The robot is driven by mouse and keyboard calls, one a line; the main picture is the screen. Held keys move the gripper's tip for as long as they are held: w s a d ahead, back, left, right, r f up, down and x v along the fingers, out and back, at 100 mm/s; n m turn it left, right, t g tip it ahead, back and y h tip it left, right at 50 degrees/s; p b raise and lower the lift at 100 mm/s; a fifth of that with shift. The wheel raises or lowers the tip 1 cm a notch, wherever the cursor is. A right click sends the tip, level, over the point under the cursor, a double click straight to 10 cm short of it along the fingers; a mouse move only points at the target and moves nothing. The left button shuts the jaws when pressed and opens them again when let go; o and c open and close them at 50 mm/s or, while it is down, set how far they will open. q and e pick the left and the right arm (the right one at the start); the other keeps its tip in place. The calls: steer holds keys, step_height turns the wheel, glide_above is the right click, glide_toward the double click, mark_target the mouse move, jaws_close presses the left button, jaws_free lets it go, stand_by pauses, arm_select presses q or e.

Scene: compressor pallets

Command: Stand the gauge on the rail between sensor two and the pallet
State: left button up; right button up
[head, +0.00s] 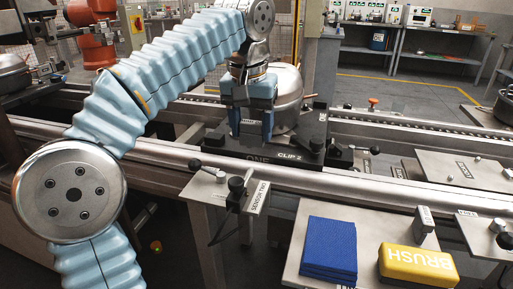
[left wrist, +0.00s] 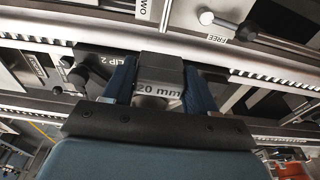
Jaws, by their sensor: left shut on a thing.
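My left gripper (head: 251,132) is shut on the gauge, a dark grey block marked "20 mm" (left wrist: 158,80). The gripper is over the near side of the dark pallet (head: 305,152), marked "ONE" and "CLIP 2", which carries a silver compressor (head: 287,88). The front rail (head: 345,188) runs in front of the pallet. Sensor two (head: 236,187) stands on a bracket on the near side of this rail, below the gripper in the picture. I cannot tell the gauge's height above the rail. My right gripper is out of view.
A near shelf holds blue cloths (head: 328,248), a yellow brush (head: 418,265) and a small grey block (head: 424,223). A black-knobbed lever (head: 203,170) sits left of sensor two. The rail right of the pallet looks clear.

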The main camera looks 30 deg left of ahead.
arm_select(q)
steer(key=shift+w+a+f, duration=0.1)
steer(key=shift+w+f, duration=0.5)
steer(key=shift+f, duration=0.15)
steer(key=f, duration=0.1)
steer(key=w+f, duration=0.1)
steer(key=f, duration=0.1)
steer(key=f+b, duration=0.1)
steer(key=shift+w+a+f, duration=0.2)
steer(key=shift+w+f, duration=0.1)
steer(key=shift+f, duration=0.2)
steer(key=shift+f, duration=0.15)
steer(key=o, duration=1.5)
